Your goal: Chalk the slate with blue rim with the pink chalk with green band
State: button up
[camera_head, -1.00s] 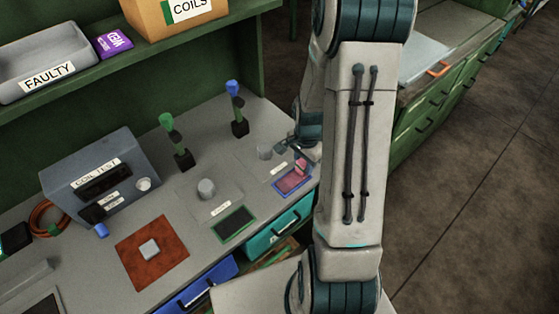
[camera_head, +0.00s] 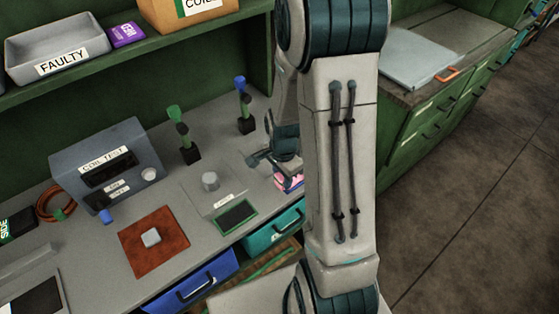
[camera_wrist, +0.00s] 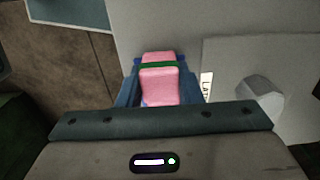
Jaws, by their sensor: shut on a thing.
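The pink chalk with a green band (camera_wrist: 158,88) is between the fingers of my gripper (camera_wrist: 160,92) in the wrist view. My gripper is shut on it. In the head view my gripper (camera_head: 285,168) is low over the right end of the bench. The slate with blue rim (camera_head: 291,188) is mostly hidden behind my gripper and arm there; only a little blue and pink shows. I cannot tell from now whether the chalk touches it. A slate with green rim (camera_head: 236,216) lies to the left, its face dark.
Grey pads with knobs (camera_head: 210,181) lie behind the slates. Green-topped (camera_head: 184,140) and blue-topped (camera_head: 243,105) posts stand at the back. A coil test box (camera_head: 105,165) and a brown mat with a grey block (camera_head: 153,245) are to the left. Drawers (camera_head: 192,280) line the bench front.

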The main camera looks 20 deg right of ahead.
jog(key=r+p, duration=0.2)
jog(key=r, duration=0.1)
jog(key=shift+s+a+r, duration=0.1)
jog(key=shift+a+r, duration=0.1)
jog(key=shift+r+p, duration=1.8)
jog(key=shift+r, duration=0.7)
jog(key=shift+f, duration=0.1)
